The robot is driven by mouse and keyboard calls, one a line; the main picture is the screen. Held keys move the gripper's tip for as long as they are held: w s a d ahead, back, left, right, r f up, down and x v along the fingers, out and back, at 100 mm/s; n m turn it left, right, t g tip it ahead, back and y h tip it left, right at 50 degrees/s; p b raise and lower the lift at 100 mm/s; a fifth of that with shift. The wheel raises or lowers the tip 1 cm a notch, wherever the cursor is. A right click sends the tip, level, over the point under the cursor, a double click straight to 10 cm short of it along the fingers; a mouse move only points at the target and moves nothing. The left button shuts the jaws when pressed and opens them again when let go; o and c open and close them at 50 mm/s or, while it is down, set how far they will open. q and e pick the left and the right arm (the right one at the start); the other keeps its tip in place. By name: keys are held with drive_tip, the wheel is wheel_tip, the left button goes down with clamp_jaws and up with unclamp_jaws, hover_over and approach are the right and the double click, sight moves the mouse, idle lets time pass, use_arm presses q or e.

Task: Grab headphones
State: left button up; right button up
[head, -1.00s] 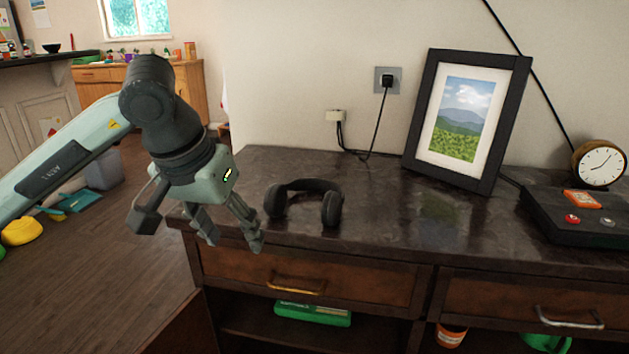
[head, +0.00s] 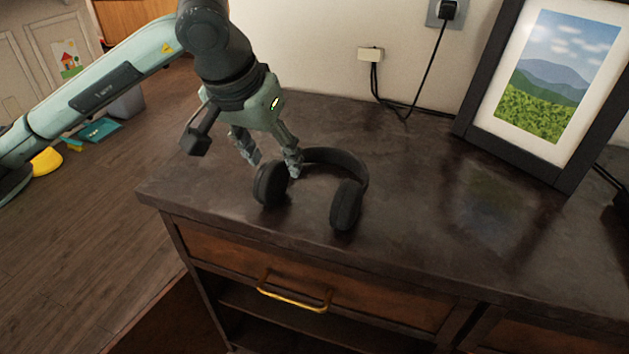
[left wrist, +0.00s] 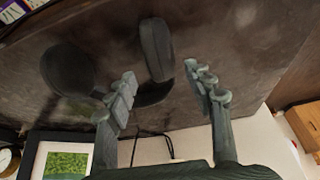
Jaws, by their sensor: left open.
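The black over-ear headphones (head: 346,205) rest on the dark dresser top near its front left, with the ear cups toward the front edge and the band toward the wall. My left gripper (head: 271,162) is open and empty, with its fingertips just above and behind the left ear cup. In the left wrist view the headphones (left wrist: 156,48) show one ear cup lined up with the gap between my left gripper's fingers (left wrist: 160,82); the other cup lies to the left. I cannot tell whether a finger touches the cup. My right gripper is not in view.
A framed landscape picture (head: 551,85) leans on the wall at the right of the dresser top (head: 420,240). A cable runs from a wall outlet (head: 447,12). A drawer handle (head: 293,300) is below the front edge. The surface right of the headphones is clear.

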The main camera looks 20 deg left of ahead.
use_arm(q)
drive_tip(key=x, duration=0.4)
drive_tip(key=shift+w+a+f, duration=0.15)
drive_tip(key=shift+a+f, duration=0.05)
drive_tip(key=shift+f, duration=0.15)
drive_tip(key=shift+r, duration=0.1)
clamp_jaws()
